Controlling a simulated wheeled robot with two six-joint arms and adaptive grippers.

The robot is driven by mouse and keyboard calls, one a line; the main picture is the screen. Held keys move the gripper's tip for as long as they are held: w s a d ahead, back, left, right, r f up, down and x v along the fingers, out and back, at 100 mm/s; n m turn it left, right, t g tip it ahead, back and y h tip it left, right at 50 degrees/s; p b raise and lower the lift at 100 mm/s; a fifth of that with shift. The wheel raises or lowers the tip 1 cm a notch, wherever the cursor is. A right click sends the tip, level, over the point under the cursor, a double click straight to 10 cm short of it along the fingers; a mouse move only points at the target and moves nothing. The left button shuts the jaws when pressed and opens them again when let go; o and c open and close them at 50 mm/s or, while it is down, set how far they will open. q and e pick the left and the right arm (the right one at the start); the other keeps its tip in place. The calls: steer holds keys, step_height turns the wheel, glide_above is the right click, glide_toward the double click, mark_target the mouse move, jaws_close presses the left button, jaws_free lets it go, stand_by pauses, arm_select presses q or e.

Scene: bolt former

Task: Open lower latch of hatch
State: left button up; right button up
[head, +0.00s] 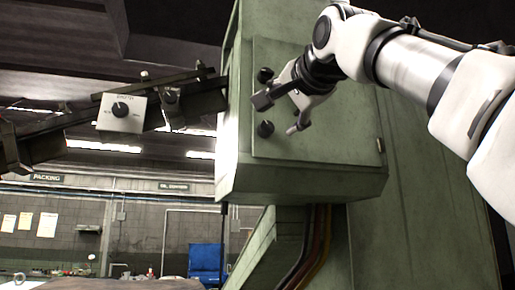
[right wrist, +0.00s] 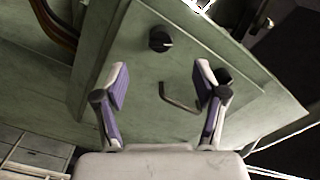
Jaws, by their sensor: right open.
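The green hatch (head: 340,130) is a flat door on the front of a green cabinet. Its lower latch (head: 265,128) is a round black knob near the left edge; in the right wrist view it shows whole (right wrist: 160,39), with a pale line on its face. The upper latch (head: 265,75) is a similar knob; in the right wrist view it is partly hidden behind a finger. A bent grey handle (right wrist: 178,102) lies between the latches. My right gripper (head: 277,115) is open and empty before the handle area, its fingers apart from the lower latch. My left gripper is out of view.
A pale control box (head: 122,111) with a black dial sits on a dark machine arm at left. Cables (head: 318,245) run below the cabinet. A blue object (head: 206,258) stands far back.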

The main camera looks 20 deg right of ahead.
mark_target(269, 126)
steer(key=w+n+p, duration=0.1)
steer(key=w+p, duration=0.1)
steer(key=p, duration=0.1)
steer(key=w+r+n+p, duration=0.1)
steer(key=w+p, duration=0.2)
steer(key=w+n+p, duration=0.1)
steer(key=w+p, duration=0.2)
steer(key=shift+w+a+r, duration=0.15)
steer(key=shift+r, duration=0.1)
steer(key=shift+f+n+b, duration=0.65)
steer(key=shift+f+n, duration=0.1)
steer(key=shift+n, duration=0.35)
steer(key=n, duration=0.3)
steer(key=shift+n, duration=1.4)
